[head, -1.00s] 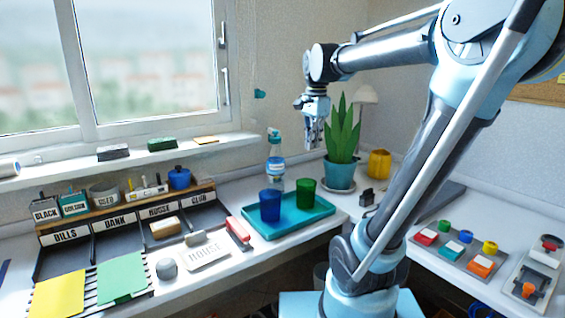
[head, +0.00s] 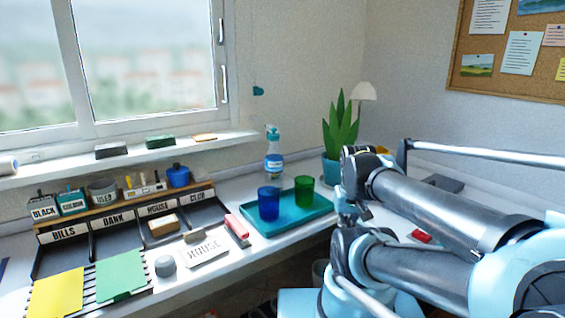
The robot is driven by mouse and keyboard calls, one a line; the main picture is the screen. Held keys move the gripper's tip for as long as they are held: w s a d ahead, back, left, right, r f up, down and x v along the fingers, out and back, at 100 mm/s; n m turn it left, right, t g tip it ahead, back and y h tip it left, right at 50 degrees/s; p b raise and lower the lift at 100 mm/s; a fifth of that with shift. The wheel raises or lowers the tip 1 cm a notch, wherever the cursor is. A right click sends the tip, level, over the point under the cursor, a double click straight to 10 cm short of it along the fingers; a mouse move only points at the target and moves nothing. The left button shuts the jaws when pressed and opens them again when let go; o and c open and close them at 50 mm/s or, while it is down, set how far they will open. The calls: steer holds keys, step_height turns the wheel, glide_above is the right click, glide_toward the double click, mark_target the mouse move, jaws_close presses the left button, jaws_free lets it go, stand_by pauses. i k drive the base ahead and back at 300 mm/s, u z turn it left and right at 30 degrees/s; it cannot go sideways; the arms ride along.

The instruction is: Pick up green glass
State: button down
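The green glass (head: 304,191) stands upright on the teal tray (head: 290,230), toward its back right. A blue glass (head: 268,204) stands on the same tray, to the left and a little nearer. My gripper (head: 349,213) points down just right of the tray, apart from the green glass. It is small and dark against my arm links, so its fingers cannot be made out.
A spray bottle (head: 274,162) stands behind the tray, and a potted plant (head: 334,169) behind it to the right. A red-and-white block (head: 237,228) lies left of the tray. A label card (head: 202,250) and a sorter (head: 115,235) are further left.

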mark_target(305, 185)
steer(key=u, duration=0.5)
steer(key=k, duration=1.75)
steer(key=z, duration=0.5)
steer(key=i, duration=1)
